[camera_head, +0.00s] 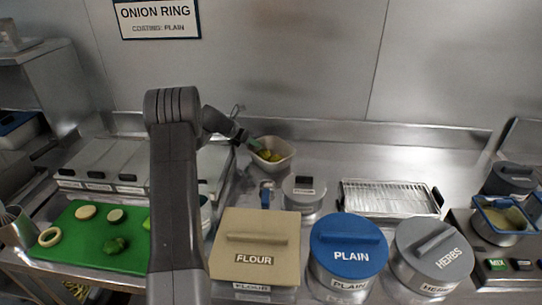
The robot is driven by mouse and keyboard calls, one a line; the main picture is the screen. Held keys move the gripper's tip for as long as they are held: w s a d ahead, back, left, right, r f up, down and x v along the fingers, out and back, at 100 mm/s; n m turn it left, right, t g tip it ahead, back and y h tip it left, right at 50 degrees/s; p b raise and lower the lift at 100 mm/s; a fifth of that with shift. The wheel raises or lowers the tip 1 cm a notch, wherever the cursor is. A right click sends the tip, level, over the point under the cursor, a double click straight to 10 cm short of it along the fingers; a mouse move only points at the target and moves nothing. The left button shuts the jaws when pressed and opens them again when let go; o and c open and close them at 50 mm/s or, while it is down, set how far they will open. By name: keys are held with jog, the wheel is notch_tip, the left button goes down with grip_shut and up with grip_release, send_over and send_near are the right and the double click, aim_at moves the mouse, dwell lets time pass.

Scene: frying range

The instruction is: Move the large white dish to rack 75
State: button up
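A white dish (284,162) with yellow-green food in it stands at the back of the steel counter, near the wall. My gripper (248,140) is at the dish's upper left rim, with its tips over or against that edge. The tips are too small to show whether they are apart or closed on the rim. A wire rack in a steel tray (388,199) lies right of centre on the counter. No number 75 is readable on it or elsewhere.
Lidded containers marked flour (255,247), plain (350,250) and herbs (436,254) line the front. A small grey-lidded pot (303,190) stands between dish and rack. A green board (90,240) with cut vegetables is at left. Counter behind the rack is clear.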

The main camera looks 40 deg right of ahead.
jog(key=shift+d+f, duration=0.45)
jog(key=shift+f, duration=0.05)
jog(key=shift+r, duration=0.1)
grip_shut()
